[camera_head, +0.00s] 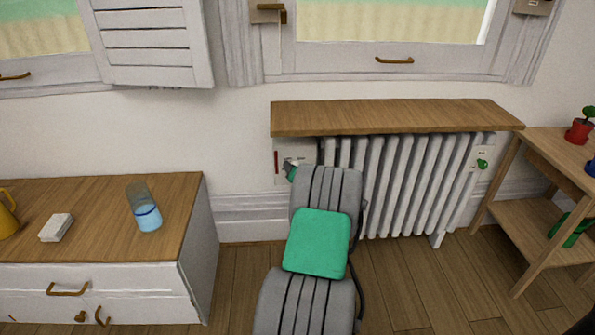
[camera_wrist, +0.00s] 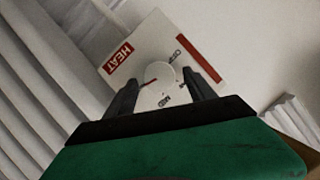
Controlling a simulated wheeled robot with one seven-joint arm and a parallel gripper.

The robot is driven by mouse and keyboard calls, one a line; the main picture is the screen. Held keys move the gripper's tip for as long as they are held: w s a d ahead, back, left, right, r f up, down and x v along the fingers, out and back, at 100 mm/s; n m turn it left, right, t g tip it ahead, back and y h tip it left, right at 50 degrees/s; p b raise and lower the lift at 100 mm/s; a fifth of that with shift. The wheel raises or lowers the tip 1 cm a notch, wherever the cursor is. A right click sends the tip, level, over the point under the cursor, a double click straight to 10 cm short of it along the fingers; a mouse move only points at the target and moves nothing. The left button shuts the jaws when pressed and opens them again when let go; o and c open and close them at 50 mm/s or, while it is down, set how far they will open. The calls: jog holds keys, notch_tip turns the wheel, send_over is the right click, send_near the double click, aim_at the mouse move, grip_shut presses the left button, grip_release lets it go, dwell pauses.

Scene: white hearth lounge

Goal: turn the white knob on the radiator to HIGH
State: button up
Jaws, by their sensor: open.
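The radiator (camera_head: 400,180) stands under the window, with a white control plate at its left end. In the wrist view the plate (camera_wrist: 150,50) carries a red HEAT label and a red bar. The round white knob (camera_wrist: 159,76) has a dark red pointer mark toward the picture's lower left. In the head view my arm hides part of the plate.
A wooden shelf (camera_head: 390,116) overhangs the radiator. A green knob (camera_head: 482,164) sits at its right end. A low cabinet (camera_head: 100,230) with a glass of blue liquid (camera_head: 146,212) stands left. A wooden side table (camera_head: 545,150) stands right.

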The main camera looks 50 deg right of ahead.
jog(key=p+v, duration=0.2)
jog(key=v, duration=0.6)
jog(key=shift+w+d, duration=0.1)
